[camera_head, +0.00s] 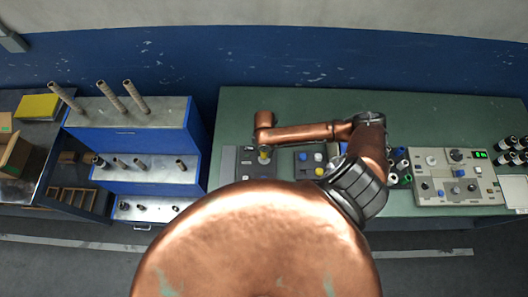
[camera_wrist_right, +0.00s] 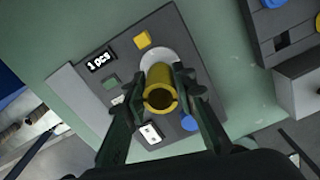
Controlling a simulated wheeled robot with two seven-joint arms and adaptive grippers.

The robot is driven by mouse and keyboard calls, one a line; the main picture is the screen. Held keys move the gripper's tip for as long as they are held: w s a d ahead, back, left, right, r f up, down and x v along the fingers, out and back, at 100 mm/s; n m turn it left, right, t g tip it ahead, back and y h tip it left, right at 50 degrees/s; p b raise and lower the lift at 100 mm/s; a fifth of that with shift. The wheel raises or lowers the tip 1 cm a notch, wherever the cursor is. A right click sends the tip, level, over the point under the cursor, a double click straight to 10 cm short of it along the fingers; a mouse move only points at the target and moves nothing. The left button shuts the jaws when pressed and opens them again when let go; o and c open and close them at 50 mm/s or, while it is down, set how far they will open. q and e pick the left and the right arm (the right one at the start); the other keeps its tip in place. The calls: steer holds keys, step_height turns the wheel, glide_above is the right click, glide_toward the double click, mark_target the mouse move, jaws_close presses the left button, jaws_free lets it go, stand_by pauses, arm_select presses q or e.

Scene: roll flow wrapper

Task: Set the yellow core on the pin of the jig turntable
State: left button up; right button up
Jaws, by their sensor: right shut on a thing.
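The yellow core (camera_wrist_right: 160,86) is a short hollow tube, held between the two fingers of my right gripper (camera_wrist_right: 160,100) in the right wrist view. It also shows small in the head view (camera_head: 264,157), below the end of my right arm. A pale round disc (camera_wrist_right: 157,58), seemingly the jig turntable, shows partly behind the core on a dark grey jig panel (camera_wrist_right: 120,80). The pin is hidden. I cannot tell whether the core touches the disc or hangs above it. My left gripper is not in view.
The panel carries a "1 pcs" display (camera_wrist_right: 102,59), a yellow button (camera_wrist_right: 142,40) and a blue button (camera_wrist_right: 189,123). A second dark panel (camera_head: 308,172) stands to its right on the green bench (camera_head: 440,110). A control box (camera_head: 455,195) is further right. A blue shelf (camera_head: 135,140) stands left.

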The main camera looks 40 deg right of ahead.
steer(key=shift+f, duration=0.65)
steer(key=shift+f+b, duration=0.35)
steer(key=shift+f, duration=0.3)
steer(key=shift+f, duration=0.1)
stand_by(0.9)
steer(key=o, duration=0.9)
steer(key=shift+o, duration=0.4)
steer(key=o, duration=0.4)
